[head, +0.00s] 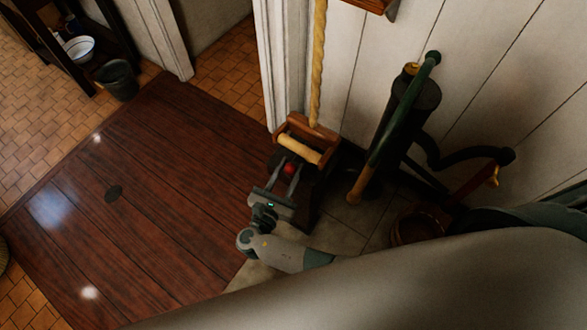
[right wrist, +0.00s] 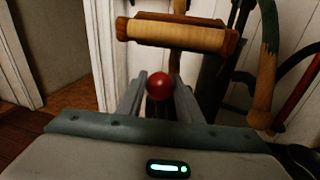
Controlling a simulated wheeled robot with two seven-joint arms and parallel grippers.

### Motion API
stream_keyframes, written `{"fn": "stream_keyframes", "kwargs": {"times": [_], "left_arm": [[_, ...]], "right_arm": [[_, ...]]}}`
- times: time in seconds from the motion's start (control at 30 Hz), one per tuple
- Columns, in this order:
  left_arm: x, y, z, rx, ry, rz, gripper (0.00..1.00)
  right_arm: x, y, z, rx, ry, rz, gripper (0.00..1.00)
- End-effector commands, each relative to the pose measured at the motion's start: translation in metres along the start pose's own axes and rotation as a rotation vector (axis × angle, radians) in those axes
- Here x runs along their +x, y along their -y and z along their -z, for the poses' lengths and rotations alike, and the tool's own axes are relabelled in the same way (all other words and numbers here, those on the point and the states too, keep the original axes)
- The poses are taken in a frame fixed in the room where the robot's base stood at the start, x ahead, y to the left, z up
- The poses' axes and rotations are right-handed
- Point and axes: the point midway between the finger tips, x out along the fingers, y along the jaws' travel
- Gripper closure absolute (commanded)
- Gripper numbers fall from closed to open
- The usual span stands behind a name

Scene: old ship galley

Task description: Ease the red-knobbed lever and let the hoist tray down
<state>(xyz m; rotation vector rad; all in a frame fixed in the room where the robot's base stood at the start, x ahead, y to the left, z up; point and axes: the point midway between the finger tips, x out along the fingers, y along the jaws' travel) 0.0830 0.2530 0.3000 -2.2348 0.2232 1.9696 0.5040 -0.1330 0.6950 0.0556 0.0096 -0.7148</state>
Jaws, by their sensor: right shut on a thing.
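The red knob (head: 289,169) of the lever shows between the fingers of my right gripper (head: 287,176), beside a wooden winch frame. In the right wrist view, the red knob (right wrist: 160,86) sits between the two grey fingers, and my right gripper (right wrist: 159,92) is shut on it. The lever's shaft below the knob is mostly hidden. The pale winch drum (head: 299,148) lies just beyond the knob, and a thick rope (head: 318,65) rises from there along the wall. I cannot make out the hoist tray for certain. My left gripper is out of view.
A dark hand pump (head: 404,110) with a green and wooden handle stands right of the winch. A wooden bucket (head: 410,228) is near its foot. A wooden piece (head: 372,4) shows at the top edge.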

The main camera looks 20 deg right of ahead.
Motion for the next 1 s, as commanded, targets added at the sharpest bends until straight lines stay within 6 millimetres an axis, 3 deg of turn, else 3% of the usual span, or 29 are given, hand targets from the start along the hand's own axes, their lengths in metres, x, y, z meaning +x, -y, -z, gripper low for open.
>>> {"fn": "stream_keyframes", "kwargs": {"times": [0.1, 0.3, 0.57, 0.6, 0.67, 1.0], "left_arm": [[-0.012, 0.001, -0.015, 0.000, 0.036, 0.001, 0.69], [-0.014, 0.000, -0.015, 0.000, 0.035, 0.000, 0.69], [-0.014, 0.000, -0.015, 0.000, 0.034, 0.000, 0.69], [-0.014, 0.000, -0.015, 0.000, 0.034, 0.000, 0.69], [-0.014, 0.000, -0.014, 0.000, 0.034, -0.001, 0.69], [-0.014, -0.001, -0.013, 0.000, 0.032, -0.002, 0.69]], "right_arm": [[0.003, -0.012, -0.001, -0.113, -0.023, 0.006, 1.00], [0.005, -0.021, 0.005, -0.217, -0.043, 0.008, 1.00], [0.006, -0.021, 0.006, -0.220, -0.043, 0.008, 1.00], [0.006, -0.021, 0.006, -0.220, -0.043, 0.008, 0.63], [0.006, -0.021, 0.006, -0.219, -0.043, 0.008, 0.50], [0.005, -0.021, 0.006, -0.219, -0.043, 0.008, 0.50]]}}
